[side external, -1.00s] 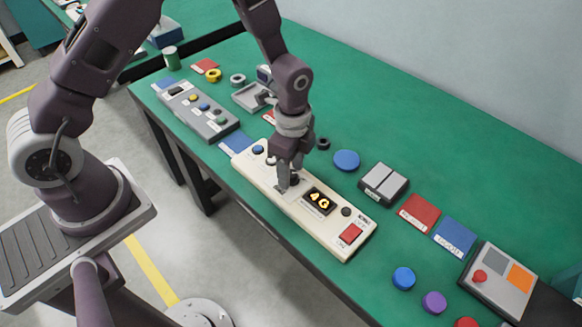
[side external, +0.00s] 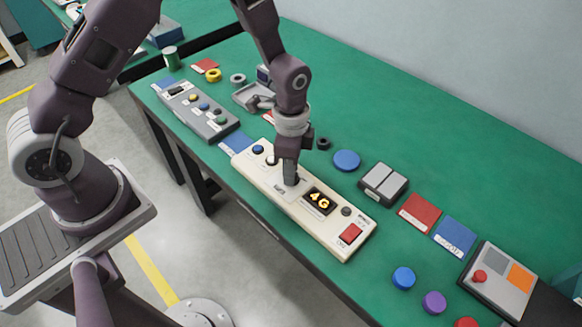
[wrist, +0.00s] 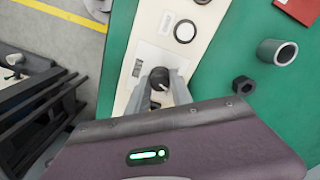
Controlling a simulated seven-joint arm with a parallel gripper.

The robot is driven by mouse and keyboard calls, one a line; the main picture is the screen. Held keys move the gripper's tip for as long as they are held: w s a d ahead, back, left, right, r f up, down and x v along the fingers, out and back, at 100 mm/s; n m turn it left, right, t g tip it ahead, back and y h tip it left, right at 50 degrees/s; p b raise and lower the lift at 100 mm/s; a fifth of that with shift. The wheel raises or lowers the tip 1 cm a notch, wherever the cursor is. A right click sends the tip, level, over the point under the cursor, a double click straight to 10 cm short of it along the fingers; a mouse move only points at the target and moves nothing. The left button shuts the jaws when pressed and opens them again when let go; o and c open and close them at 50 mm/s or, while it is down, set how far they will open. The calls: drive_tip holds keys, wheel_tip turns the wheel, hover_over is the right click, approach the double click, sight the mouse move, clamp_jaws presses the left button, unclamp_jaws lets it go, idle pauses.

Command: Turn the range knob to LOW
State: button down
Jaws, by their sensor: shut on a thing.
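The range knob (wrist: 159,78) is a small dark round knob with a light pointer mark, on a pale plate of the cream control panel (side external: 272,187). My gripper (wrist: 162,90) is shut on the knob, with one finger on each side in the wrist view. In the side view my gripper (side external: 290,182) points down at the panel left of the lit display (side external: 319,201), which reads "4G", and its fingers hide most of the knob. The labels around the knob are too small to read, so its setting cannot be told.
A grey panel (side external: 219,129) lies to the left. A blue disc (side external: 346,160) and a grey two-pad box (side external: 383,183) lie behind.

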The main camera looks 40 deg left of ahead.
drive_tip(key=n, duration=1.2)
drive_tip(key=shift+d, duration=0.1)
drive_tip(key=shift+s+n, duration=0.1)
drive_tip(key=shift+n, duration=0.2)
idle(0.3)
drive_tip(key=c, duration=1.1)
unclamp_jaws()
drive_tip(key=shift+c, duration=0.2)
wheel_tip(320, 180, up, 7)
drive_tip(key=shift+r, duration=0.1)
